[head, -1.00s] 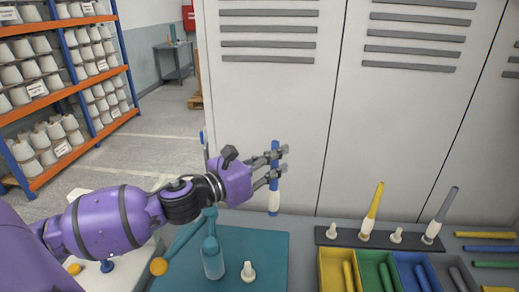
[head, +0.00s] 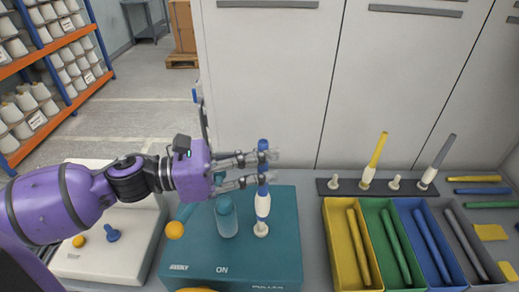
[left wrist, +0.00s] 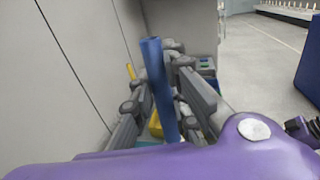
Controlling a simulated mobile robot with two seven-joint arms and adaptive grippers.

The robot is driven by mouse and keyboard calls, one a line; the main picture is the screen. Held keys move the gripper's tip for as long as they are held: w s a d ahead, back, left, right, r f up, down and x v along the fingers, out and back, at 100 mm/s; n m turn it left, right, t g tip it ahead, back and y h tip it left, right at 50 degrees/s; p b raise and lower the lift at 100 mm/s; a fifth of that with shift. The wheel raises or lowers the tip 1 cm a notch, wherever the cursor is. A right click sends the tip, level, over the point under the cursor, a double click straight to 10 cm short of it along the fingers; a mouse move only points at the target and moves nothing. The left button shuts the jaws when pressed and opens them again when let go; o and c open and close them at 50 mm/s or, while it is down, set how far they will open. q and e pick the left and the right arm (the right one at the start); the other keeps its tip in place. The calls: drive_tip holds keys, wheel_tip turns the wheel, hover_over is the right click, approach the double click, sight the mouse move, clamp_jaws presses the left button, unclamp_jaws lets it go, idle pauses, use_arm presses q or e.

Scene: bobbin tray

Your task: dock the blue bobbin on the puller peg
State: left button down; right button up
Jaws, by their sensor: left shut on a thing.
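The blue bobbin (head: 263,204) is upright in the head view, with a blue shaft and a whitish lower end. My left gripper (head: 268,168) is shut on its shaft, with fingers reaching in from the left. The left wrist view also shows the blue shaft (left wrist: 158,85) between the fingers (left wrist: 160,105). The whitish puller peg (head: 261,230) stands on the teal puller (head: 285,262). The bobbin's lower end is in line with the peg and right above or over it; I cannot tell whether it is seated. My right gripper is not in view.
A teal bottle-like post (head: 226,218) stands close left of the peg. To the right are yellow (head: 333,250), green, blue and grey trays with bobbins. Behind them, a dark rack (head: 325,187) holds a yellow and a grey bobbin upright. Tall cabinets (head: 270,80) close off the back.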

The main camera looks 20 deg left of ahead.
sight(263, 185)
use_arm(q)
wheel_tip(263, 185, down, 3)
drive_tip(key=shift+a+r+b, duration=0.15)
drive_tip(key=shift+r+b, duration=0.05)
drive_tip(key=shift+b, duration=0.2)
drive_tip(key=shift+f, duration=0.35)
drive_tip(key=shift+f+b, duration=0.2)
drive_tip(key=shift+b, duration=0.1)
drive_tip(key=shift+f, duration=0.15)
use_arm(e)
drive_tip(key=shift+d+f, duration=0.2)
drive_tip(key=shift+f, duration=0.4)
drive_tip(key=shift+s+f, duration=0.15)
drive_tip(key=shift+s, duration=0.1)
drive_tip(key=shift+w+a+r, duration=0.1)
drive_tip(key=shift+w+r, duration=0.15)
